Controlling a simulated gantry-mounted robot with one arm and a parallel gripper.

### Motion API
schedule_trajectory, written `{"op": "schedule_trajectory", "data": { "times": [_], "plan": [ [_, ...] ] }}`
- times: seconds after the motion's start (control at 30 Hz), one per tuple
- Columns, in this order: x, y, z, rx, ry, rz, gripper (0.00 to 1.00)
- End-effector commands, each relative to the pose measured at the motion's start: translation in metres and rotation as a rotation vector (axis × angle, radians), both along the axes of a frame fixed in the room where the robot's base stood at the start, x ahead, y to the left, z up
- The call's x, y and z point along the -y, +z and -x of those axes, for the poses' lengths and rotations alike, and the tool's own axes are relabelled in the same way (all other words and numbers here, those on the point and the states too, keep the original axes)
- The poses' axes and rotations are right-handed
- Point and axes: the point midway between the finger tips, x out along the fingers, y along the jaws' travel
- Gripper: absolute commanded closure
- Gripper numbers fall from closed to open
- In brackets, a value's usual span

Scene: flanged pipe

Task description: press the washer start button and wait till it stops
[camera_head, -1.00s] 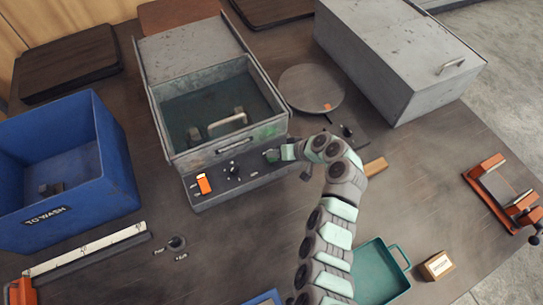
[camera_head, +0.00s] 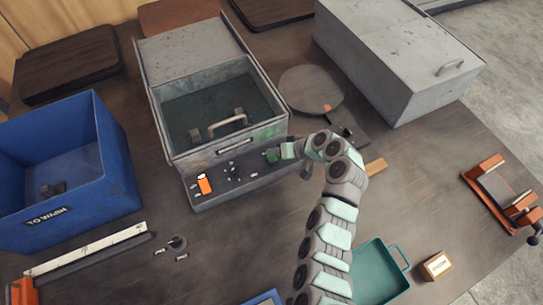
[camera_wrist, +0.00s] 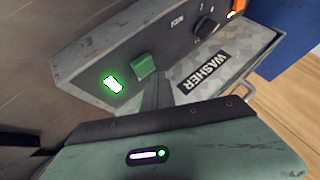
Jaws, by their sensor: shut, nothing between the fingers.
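The washer (camera_head: 215,168) is a grey box with an open-topped tub and a sloped front panel. In the tub lies a grey pipe-like part (camera_head: 228,123) with blocky ends. A green button (camera_head: 271,156) sits at the panel's right end; it also shows in the wrist view (camera_wrist: 144,66). Beside it a small green light (camera_wrist: 113,84) glows. My gripper (camera_head: 287,151) is shut and empty, right at the green button. In the wrist view its dark fingers (camera_wrist: 158,92) point at the panel just below the button. I cannot tell whether they touch it.
The panel also has an orange switch (camera_head: 204,185) and a black knob (camera_wrist: 205,27). A blue TO WASH bin (camera_head: 120,160) stands left. A large grey box (camera_head: 400,55) and a round plate (camera_head: 310,85) lie behind. A teal tray (camera_head: 375,270) is in front.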

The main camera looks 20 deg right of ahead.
Motion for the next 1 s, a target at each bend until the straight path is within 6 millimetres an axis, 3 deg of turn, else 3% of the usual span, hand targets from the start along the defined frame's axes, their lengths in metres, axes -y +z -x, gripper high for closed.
{"op": "schedule_trajectory", "data": {
  "times": [0.23, 0.7, 1.0],
  "plan": [
    [0.0, 0.006, 0.0, 0.001, 0.0, 0.0, 1.0],
    [0.0, 0.05, 0.0, 0.001, 0.0, 0.0, 1.0],
    [0.0, 0.05, 0.0, 0.0, 0.0, 0.0, 1.0]
  ]
}}
